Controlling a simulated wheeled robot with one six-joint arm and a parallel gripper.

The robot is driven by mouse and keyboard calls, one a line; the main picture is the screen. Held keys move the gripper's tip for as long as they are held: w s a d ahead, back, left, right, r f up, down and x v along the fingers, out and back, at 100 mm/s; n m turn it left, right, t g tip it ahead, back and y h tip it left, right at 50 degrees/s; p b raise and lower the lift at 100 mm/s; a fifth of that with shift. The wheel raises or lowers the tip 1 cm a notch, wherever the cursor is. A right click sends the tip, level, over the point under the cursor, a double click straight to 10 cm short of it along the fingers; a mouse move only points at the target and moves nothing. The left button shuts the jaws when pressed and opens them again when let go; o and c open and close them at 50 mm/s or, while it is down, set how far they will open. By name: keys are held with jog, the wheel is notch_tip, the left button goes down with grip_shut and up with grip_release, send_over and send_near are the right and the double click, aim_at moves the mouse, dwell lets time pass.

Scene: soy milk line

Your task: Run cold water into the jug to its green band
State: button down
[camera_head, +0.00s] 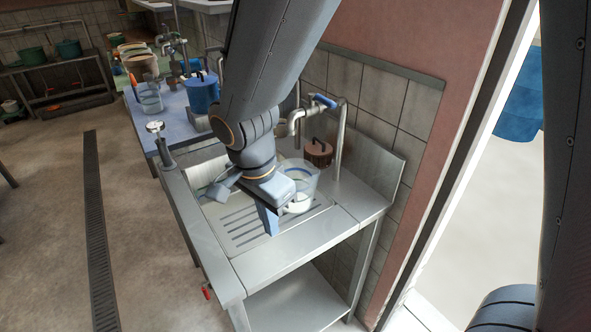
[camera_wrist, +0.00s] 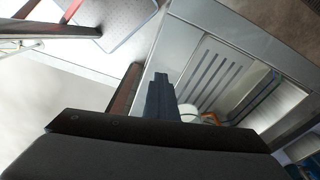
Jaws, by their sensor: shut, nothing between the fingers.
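A clear jug (camera_head: 305,176) stands on the steel draining top under the tap, partly hidden behind my wrist. A bluish ring shows near its rim and something white near its base; I cannot make out a green band. The curved metal tap (camera_head: 296,120) has a blue lever (camera_head: 325,100). My gripper (camera_head: 270,222) is shut and empty, pointing down at the front left of the jug, over the slotted drain. In the wrist view its fingers (camera_wrist: 160,92) are together, and a white rounded thing (camera_wrist: 189,112) shows partly behind them.
The steel sink stand (camera_head: 300,248) has a slotted drain and a raised back. A brown lidded pot (camera_head: 318,152) is behind the jug. A blue table (camera_head: 172,126) at the left holds another clear jug (camera_head: 150,98) and a blue pot (camera_head: 202,92). Open floor lies left.

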jog(key=w+a+m, duration=0.4)
jog(key=w+a, duration=0.2)
jog(key=a, duration=0.3)
jog(key=shift+m, duration=0.3)
jog(key=shift+w, duration=0.15)
jog(key=c, duration=1.7)
grip_release()
jog(key=shift+o, duration=0.2)
jog(key=shift+r, duration=0.1)
notch_tip(320, 180, up, 7)
jog(key=p, duration=0.5)
jog(key=shift+p, duration=0.3)
